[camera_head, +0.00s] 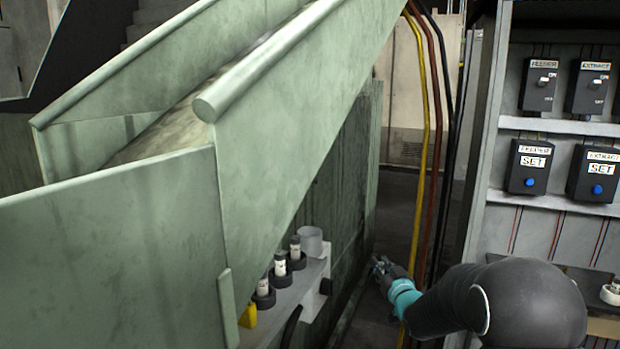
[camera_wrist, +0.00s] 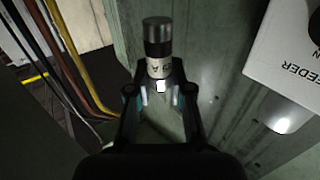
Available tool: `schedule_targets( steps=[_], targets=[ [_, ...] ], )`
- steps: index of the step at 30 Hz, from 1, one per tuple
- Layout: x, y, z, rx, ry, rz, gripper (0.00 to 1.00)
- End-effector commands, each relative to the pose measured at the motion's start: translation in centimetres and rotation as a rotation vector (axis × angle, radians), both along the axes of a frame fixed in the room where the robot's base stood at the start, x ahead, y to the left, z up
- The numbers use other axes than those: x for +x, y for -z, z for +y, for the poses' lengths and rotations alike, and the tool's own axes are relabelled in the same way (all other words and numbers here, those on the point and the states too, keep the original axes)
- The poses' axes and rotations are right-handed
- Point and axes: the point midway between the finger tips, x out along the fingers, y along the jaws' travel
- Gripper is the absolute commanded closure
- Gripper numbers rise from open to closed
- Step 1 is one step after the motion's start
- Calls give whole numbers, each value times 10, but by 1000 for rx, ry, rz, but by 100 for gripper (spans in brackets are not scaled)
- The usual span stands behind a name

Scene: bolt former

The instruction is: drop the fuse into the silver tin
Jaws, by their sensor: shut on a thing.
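My gripper (camera_wrist: 160,92) is shut on a fuse (camera_wrist: 158,42), a cylinder with a pale label, a black band and a metal cap. The fuse points up and away from the fingers in the wrist view. In the head view my gripper (camera_head: 380,268) is to the right of the ledge, apart from it, and the held fuse is hard to make out there. The silver tin (camera_head: 311,243) stands at the far end of the ledge, left of and above my gripper in that picture. A shiny curved surface (camera_wrist: 285,118) at the right of the wrist view may be the tin; I cannot tell.
The ledge (camera_head: 290,303) also bears three fuses in black holders (camera_head: 280,267). A green machine wall (camera_head: 345,190) rises behind it. Yellow, red and black cables (camera_head: 428,130) hang beyond my gripper. A grey cabinet (camera_head: 535,226) with switch boxes stands at right.

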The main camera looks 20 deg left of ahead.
Motion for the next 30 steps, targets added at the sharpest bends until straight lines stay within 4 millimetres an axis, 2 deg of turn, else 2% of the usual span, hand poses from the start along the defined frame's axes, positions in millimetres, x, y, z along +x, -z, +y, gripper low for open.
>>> schedule_targets(
  steps=[1,9,12,17,21,24,30],
  targets=[
    [-2,-25,21,1,-25,-9,100],
    [-22,-128,107,1,-114,-8,100],
    [-34,-165,132,2,-136,-7,100],
    [-54,-212,162,2,-161,-6,100],
    [-65,-237,176,1,-172,-3,100],
    [-70,-246,181,1,-175,-1,100],
    [-74,-249,185,-1,-178,2,100]
  ],
)
